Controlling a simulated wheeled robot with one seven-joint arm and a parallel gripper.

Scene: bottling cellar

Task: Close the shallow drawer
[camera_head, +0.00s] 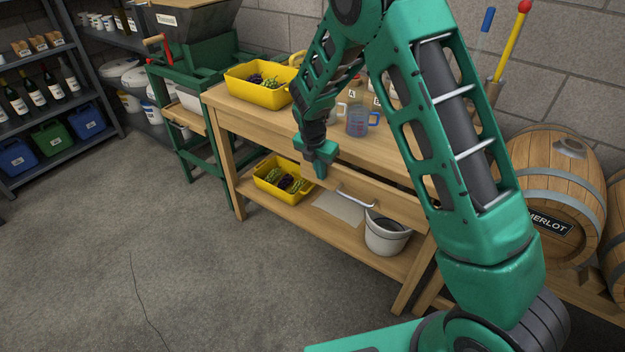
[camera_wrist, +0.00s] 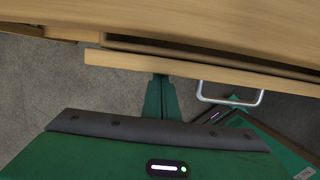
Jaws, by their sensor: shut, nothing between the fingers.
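The shallow drawer (camera_head: 382,200) is under the wooden workbench top, with a pale wood front and a metal bar handle (camera_head: 357,198). In the wrist view, the drawer front (camera_wrist: 200,72) stands out from the bench edge with a narrow dark gap behind it, so it is slightly open. The handle (camera_wrist: 230,98) shows there to the right of my fingers. My gripper (camera_head: 320,174) is shut and empty, at the left part of the drawer front. In the wrist view its fingertips (camera_wrist: 160,77) meet the front's outer edge; I cannot tell whether they touch.
The lower shelf holds another yellow crate (camera_head: 266,189) and a white bucket (camera_head: 384,240). Barrels (camera_head: 555,170) stand at right. The floor at left is clear.

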